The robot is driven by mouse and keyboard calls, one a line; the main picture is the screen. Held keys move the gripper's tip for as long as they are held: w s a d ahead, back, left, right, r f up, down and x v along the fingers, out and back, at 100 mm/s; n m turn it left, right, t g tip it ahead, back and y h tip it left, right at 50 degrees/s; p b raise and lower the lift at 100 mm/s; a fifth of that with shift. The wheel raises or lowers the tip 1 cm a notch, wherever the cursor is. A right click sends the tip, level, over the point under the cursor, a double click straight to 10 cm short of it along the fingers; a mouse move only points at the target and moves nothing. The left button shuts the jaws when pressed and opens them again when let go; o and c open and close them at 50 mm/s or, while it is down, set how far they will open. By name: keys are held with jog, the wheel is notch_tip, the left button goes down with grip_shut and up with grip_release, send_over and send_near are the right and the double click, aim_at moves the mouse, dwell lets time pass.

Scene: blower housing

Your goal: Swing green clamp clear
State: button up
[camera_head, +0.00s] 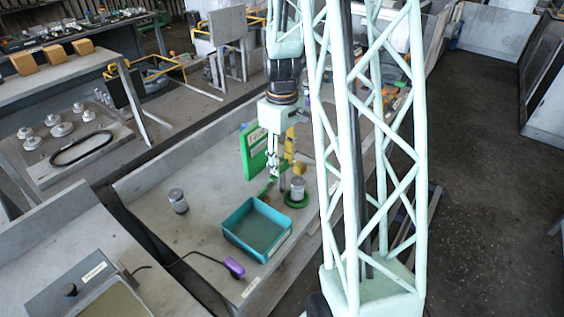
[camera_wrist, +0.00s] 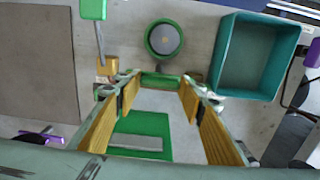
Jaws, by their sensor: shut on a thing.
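The green clamp (camera_wrist: 160,80) shows in the wrist view as a short green bar between my fingertips, just below a round green ring (camera_wrist: 164,39) with a grey centre. My gripper (camera_wrist: 158,88) is shut on this bar, one finger on each side. In the head view my gripper (camera_head: 275,176) points down at the table, left of a grey cylinder (camera_head: 298,187) with a green ring (camera_head: 297,200) at its base. The grip itself is small and partly hidden there. A green upright panel (camera_head: 255,150) stands behind my gripper.
A teal bin (camera_head: 257,229) stands close in front of my gripper. A metal canister (camera_head: 177,201) is to the left, and a purple device (camera_head: 234,267) with a cable lies in front. A green handle (camera_wrist: 93,9) on a grey rod is left of the ring. Bare table lies left of the bin.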

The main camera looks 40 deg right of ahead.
jog(key=o, duration=0.8)
jog(key=shift+o, duration=0.2)
jog(key=shift+r, duration=0.1)
notch_tip(320, 180, up, 12)
dwell(0.5)
dwell(0.6)
